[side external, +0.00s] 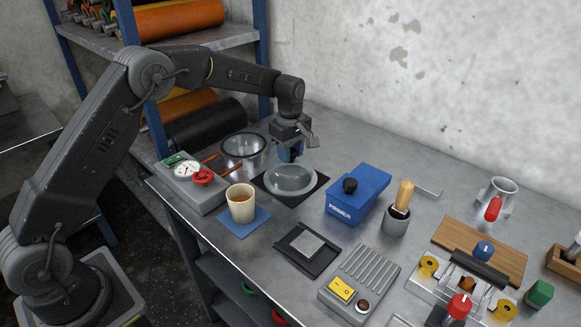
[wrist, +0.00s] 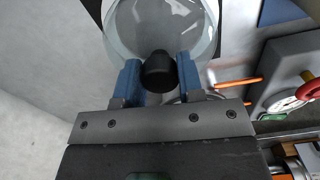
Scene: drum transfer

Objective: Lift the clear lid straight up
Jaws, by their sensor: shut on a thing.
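The clear lid (side external: 291,179) is a see-through dome with a pale rim, over a dark square mat (side external: 267,190) in the side external view. Its clear dome also fills the top of the wrist view (wrist: 160,25). My gripper (side external: 291,157) is above the lid, pointing down. In the wrist view, the blue fingers of my gripper (wrist: 158,78) are shut on the lid's black knob (wrist: 158,70), one on each side. The knob is mostly hidden by the fingers in the side external view. I cannot tell whether the rim touches what is below.
An open clear bowl (side external: 243,160) stands left of the lid, near a gauge box with a red valve (side external: 203,177). A cup (side external: 241,208) stands in front. A blue PRIMER box (side external: 357,195) is close on the right. The wall (side external: 400,80) is behind.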

